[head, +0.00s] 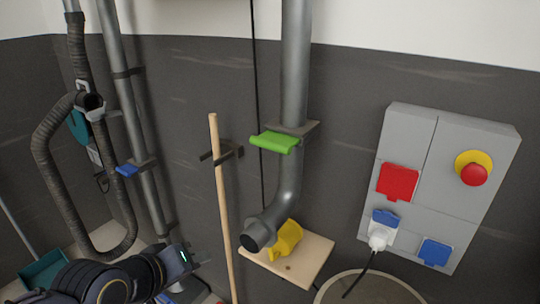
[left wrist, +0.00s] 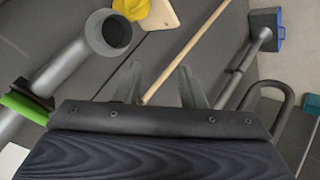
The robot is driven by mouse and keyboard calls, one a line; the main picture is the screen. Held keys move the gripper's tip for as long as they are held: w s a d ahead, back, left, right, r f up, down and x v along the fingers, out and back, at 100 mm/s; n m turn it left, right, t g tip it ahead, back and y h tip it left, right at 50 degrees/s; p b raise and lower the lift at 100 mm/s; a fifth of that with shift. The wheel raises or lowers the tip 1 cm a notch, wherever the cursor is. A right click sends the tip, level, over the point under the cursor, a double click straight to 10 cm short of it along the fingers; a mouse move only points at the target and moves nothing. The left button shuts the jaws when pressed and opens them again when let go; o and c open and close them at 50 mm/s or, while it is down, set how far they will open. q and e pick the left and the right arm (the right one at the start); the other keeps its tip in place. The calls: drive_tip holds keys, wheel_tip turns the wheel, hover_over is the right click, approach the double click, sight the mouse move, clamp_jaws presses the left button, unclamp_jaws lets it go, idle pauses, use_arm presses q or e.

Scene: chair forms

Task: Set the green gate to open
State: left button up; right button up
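The green gate (head: 275,142) is a flat green handle on a grey bracket across the vertical pipe (head: 294,60), sticking out to the left of the pipe. It also shows at the left edge of the left wrist view (left wrist: 24,106). My left gripper (head: 205,258) is low in the head view, below and left of the gate and apart from it. In the left wrist view its fingers (left wrist: 160,74) are spread, with nothing clearly gripped. A wooden pole (left wrist: 190,50) shows between them, but whether it touches is unclear. My right gripper is not in view.
The wooden pole (head: 222,200) leans in a wall clip left of the pipe. A yellow object (head: 286,240) lies on a wooden shelf (head: 315,260) under the pipe's open end. A socket panel (head: 405,150) is at right. A blue gate (head: 127,170) is on another pipe.

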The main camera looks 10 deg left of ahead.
use_arm(q)
drive_tip(key=w+d+r+n+t+h, duration=0.1)
drive_tip(key=w+d+r+n+t, duration=0.25)
drive_tip(key=w+r, duration=0.55)
drive_tip(key=n+t+h+p, duration=0.2)
drive_tip(key=n+t+h, duration=0.1)
approach(266, 146)
drive_tip(key=x, duration=0.4)
drive_tip(key=shift+w+f, duration=0.1)
drive_tip(key=shift+f, duration=0.15)
drive_tip(key=shift+w+d+r+h, duration=0.15)
drive_tip(key=shift+w+h, duration=0.1)
drive_tip(key=shift+h, duration=0.05)
drive_tip(key=p+x, duration=0.1)
drive_tip(key=x, duration=0.6)
drive_tip(key=shift+w, duration=0.1)
clamp_jaws()
